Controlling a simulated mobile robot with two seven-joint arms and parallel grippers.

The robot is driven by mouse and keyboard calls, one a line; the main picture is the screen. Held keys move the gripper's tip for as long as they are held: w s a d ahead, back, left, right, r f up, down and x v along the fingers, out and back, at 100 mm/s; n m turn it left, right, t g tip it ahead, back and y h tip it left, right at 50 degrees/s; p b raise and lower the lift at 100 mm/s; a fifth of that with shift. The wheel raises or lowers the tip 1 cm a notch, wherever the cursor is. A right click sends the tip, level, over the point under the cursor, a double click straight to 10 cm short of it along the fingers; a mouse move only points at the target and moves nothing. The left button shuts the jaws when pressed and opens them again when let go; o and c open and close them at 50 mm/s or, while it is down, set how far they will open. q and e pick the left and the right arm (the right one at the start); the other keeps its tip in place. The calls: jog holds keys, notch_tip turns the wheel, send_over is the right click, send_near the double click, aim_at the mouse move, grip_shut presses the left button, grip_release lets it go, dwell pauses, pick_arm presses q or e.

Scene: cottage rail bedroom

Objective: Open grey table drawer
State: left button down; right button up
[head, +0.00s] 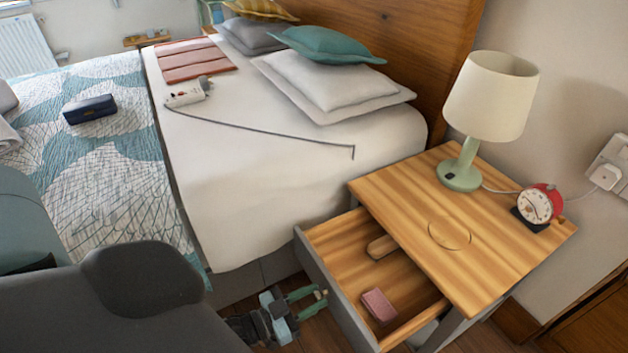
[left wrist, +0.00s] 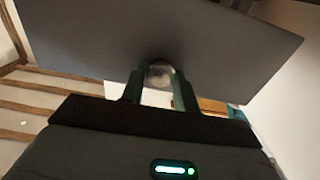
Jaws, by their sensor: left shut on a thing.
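The grey-fronted drawer (head: 345,315) of the wooden-topped bedside table (head: 505,240) stands pulled well out toward the left. Its wooden inside shows in the head view. My left gripper (head: 321,297) is at the outer face of the drawer. In the left wrist view the grey drawer front (left wrist: 80,35) fills the upper part, and the green fingers of my left gripper (left wrist: 160,85) are shut on its round knob (left wrist: 160,72). The knob is hidden in the head view. My right gripper is not in view.
The drawer holds a pink block (head: 378,305) and a wooden item (head: 382,246). A lamp (head: 490,105) and a red alarm clock (head: 538,204) stand on the table.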

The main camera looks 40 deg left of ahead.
pick_arm(q)
jog(key=c, duration=1.1)
grip_release()
jog(key=v, duration=0.8)
jog(key=shift+p, duration=0.3)
jog(key=shift+d, duration=0.1)
